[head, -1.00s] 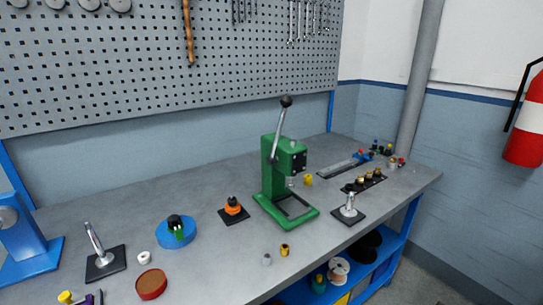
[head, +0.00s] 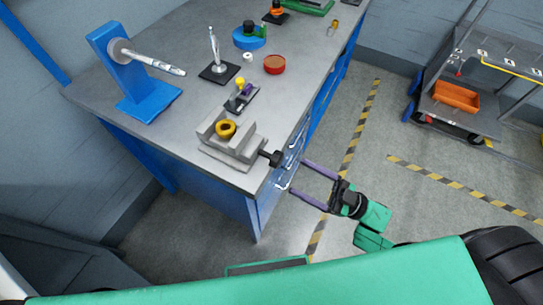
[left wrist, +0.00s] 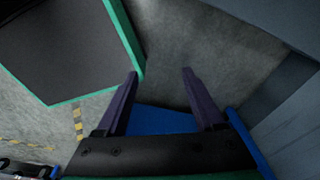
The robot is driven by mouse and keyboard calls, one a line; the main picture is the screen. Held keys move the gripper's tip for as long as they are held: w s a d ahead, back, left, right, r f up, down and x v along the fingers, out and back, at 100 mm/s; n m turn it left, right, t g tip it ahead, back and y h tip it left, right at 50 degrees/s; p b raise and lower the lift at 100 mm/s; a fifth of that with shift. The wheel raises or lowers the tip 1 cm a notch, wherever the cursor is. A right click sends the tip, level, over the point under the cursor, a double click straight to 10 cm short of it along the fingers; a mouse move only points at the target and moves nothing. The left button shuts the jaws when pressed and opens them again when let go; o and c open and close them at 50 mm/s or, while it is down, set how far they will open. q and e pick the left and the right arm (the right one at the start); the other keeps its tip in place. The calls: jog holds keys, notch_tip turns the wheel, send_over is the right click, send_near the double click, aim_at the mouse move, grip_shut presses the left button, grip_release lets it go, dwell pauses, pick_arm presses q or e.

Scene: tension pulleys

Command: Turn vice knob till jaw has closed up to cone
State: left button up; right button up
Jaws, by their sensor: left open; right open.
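The grey vice (head: 240,148) sits at the near corner of the bench in the head view. A yellow-gold cone (head: 226,129) with a dark hollow rests in it, between its jaws; any gap beside the cone is too small to judge. The black vice knob (head: 272,158) sticks out on the right, at the bench edge. My right gripper (head: 297,177) is open and empty, just right of the knob, its fingers pointing toward the bench and apart from the knob. My left gripper (left wrist: 160,74) is open and empty above the floor in the left wrist view.
Behind the vice are a small black stand (head: 240,98) with yellow and purple parts, a red round dish (head: 274,64) and a blue bracket (head: 138,75). Drawer handles line the bench front.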

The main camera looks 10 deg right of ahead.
aim_at(276, 159)
jog(key=x, duration=0.3)
jog(key=p+x, duration=0.1)
jog(key=x, duration=0.1)
jog(key=w+p+x, duration=0.1)
jog(key=x, duration=0.2)
jog(key=shift+w+r, duration=0.1)
jog(key=shift+w, duration=0.05)
jog(key=shift+a, duration=0.25)
jog(key=shift+d, duration=0.1)
pick_arm(q)
jog(key=r, duration=0.1)
jog(key=w+d+r, duration=0.1)
jog(key=r, duration=0.1)
jog(key=shift+d, duration=0.15)
pick_arm(e)
grip_shut()
